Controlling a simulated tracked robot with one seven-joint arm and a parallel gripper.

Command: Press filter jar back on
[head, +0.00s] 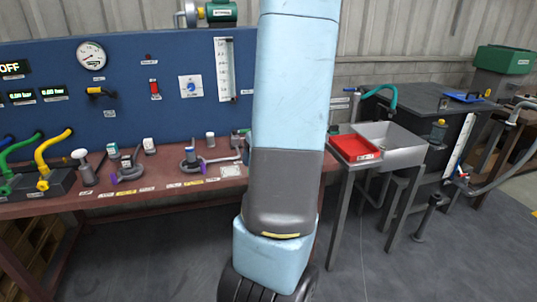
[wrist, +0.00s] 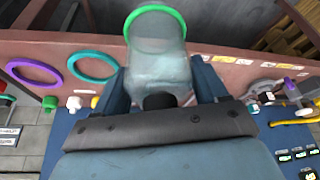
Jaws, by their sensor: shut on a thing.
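A clear, smoky filter jar (wrist: 158,65) with a bright green ring (wrist: 182,20) around its rim is in the wrist view. My gripper (wrist: 160,84) is shut on the jar, with one blue finger at each side of it. The jar's rim points away from the palm, over the red-brown bench edge. In the head view my arm stands across the middle and hides the jar, the gripper and part of the bench. I cannot make out the filter head that the jar fits.
A teal ring (wrist: 69,66) and a purple ring (wrist: 36,84) show left of the jar in the wrist view. The bench (head: 150,199) carries several small fittings and hoses below a blue panel (head: 130,75). A red tray (head: 354,148) and a sink (head: 400,155) stand right.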

